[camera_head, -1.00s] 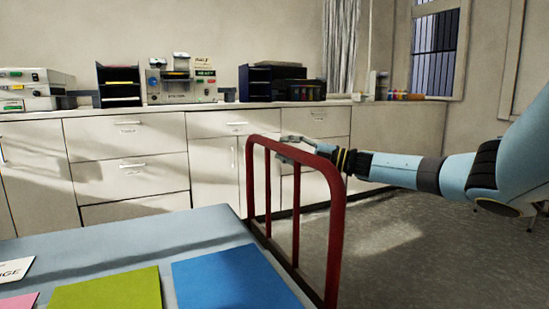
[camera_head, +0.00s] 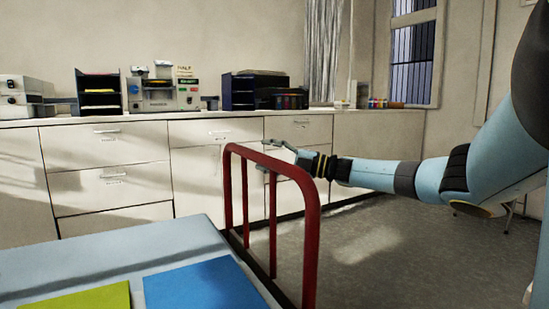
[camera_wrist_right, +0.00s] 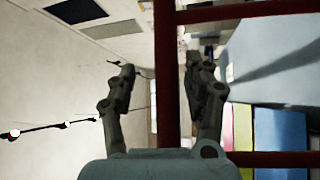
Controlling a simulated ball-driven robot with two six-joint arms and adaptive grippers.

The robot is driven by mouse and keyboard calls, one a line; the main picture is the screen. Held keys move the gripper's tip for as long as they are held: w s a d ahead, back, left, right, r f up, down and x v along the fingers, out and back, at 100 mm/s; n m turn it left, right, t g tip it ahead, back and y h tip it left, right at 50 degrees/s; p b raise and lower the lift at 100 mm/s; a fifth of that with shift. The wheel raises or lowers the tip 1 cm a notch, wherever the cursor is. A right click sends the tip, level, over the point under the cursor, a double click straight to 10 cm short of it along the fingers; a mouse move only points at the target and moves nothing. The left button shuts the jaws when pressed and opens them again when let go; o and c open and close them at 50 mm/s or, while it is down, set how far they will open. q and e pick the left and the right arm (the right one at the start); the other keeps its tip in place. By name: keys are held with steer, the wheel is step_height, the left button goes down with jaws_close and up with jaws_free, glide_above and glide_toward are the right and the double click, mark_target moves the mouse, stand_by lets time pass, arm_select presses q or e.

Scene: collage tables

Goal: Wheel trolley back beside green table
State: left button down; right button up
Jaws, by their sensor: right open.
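The trolley's red tubular handle frame (camera_head: 312,215) stands upright at the right end of a pale blue-grey top (camera_head: 160,245). I cannot tell whether that top belongs to the trolley or to a table beside it. My right gripper (camera_head: 284,156) is at the frame's upper bar, reaching in from the right. In the right wrist view, my right gripper (camera_wrist_right: 165,80) is open, with a red bar (camera_wrist_right: 167,105) running between its fingers. I cannot tell whether they touch it. No green table shows. The trolley's wheels are hidden. My left gripper is out of view.
A green sheet (camera_head: 95,298) and a blue sheet (camera_head: 203,285) lie on the blue-grey top. White cabinets (camera_head: 110,175) with machines and letter trays line the back wall. Grey floor (camera_head: 375,250) is open to the right of the red frame.

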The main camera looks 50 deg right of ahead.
steer(key=v, duration=1.1)
steer(key=shift+s, duration=0.35)
steer(key=shift+d, duration=0.15)
